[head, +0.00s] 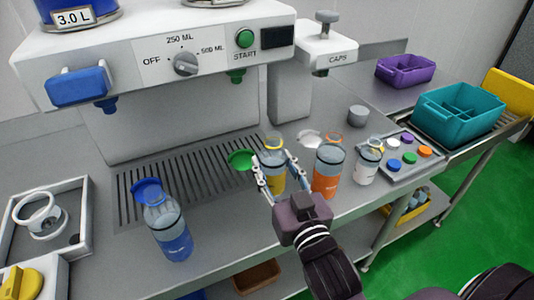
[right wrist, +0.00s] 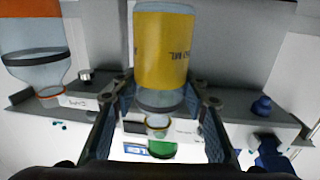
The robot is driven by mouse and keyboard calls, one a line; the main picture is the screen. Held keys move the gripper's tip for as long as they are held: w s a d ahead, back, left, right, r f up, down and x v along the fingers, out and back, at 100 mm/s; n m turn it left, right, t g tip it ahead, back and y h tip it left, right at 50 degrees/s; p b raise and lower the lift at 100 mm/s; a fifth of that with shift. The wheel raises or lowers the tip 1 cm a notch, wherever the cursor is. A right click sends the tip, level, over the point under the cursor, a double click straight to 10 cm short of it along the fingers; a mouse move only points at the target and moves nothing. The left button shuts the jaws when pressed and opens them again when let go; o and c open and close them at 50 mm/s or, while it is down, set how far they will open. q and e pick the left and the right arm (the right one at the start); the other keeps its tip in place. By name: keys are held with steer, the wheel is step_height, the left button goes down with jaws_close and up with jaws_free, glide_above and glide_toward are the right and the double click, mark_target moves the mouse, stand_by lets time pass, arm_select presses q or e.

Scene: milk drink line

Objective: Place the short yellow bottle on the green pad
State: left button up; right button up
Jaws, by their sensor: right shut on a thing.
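The short yellow bottle (head: 275,182) has a yellow label and a clear top, and stands upright between the fingers of my right gripper (head: 272,176). That gripper is shut on it. In the right wrist view the yellow bottle (right wrist: 164,50) appears upside down, its label at the top and its neck between the fingers. The green pad (head: 240,159) is a round disc just left of and behind the bottle, at the right end of the drain grate. The bottle is beside the pad in the picture. Whether its base touches the counter I cannot tell. My left gripper is not in view.
An orange bottle (head: 327,170) and a white bottle (head: 367,165) stand close on the right. A blue bottle (head: 172,236) stands at the left by a blue disc (head: 148,188). The dispenser (head: 130,65) overhangs the grate (head: 190,172). A cap tray (head: 402,168) lies right.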

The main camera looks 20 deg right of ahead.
steer(key=w+p, duration=0.3)
steer(key=w, duration=1.6)
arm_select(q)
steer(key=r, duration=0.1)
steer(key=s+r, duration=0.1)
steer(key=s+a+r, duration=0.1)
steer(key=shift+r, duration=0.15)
arm_select(e)
step_height(320, 180, down, 7)
steer(key=shift+w+a, duration=0.3)
steer(key=shift+a, duration=0.15)
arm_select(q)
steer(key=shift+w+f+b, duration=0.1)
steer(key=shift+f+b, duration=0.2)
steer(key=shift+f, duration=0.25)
arm_select(e)
steer(key=shift+f, duration=0.55)
steer(key=o, duration=0.9)
steer(key=shift+r, duration=0.1)
